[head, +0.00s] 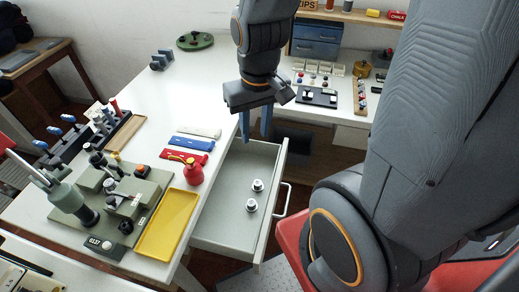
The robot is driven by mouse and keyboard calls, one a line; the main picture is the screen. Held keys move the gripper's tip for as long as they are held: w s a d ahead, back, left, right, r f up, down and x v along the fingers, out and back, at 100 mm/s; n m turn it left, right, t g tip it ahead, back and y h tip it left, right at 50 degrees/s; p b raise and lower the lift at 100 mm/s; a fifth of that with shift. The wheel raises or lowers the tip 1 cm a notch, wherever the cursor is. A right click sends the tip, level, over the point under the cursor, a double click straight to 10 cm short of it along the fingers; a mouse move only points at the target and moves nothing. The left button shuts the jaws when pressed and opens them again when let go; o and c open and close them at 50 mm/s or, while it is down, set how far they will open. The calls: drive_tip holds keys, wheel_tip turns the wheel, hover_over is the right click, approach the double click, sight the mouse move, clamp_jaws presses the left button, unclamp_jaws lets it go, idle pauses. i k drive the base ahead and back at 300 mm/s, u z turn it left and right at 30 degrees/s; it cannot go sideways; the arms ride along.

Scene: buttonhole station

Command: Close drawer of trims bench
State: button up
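The trims bench is a white-topped table (105,83) on the left and back. Its light grey drawer (229,220) is pulled out to the right, with a pale handle (283,203) on its front. Two small white pieces with dark tops (257,186) lie inside it. My gripper (256,127) points down near the drawer's far end in the picture. Its two blue fingers are apart with nothing between them. Its exact height over the drawer is hard to tell. The gripper is well beyond the handle and not touching it.
A red chair (292,240) stands just right of the drawer, close to its front. A blue drawer box (316,40) stands at the back.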

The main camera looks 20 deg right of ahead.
sight(224, 226)
drive_tip(key=k, duration=1)
drive_tip(key=z, duration=0.75)
drive_tip(key=i, duration=0.85)
drive_tip(key=z, duration=0.05)
drive_tip(key=k, duration=0.65)
drive_tip(key=u, duration=1.25)
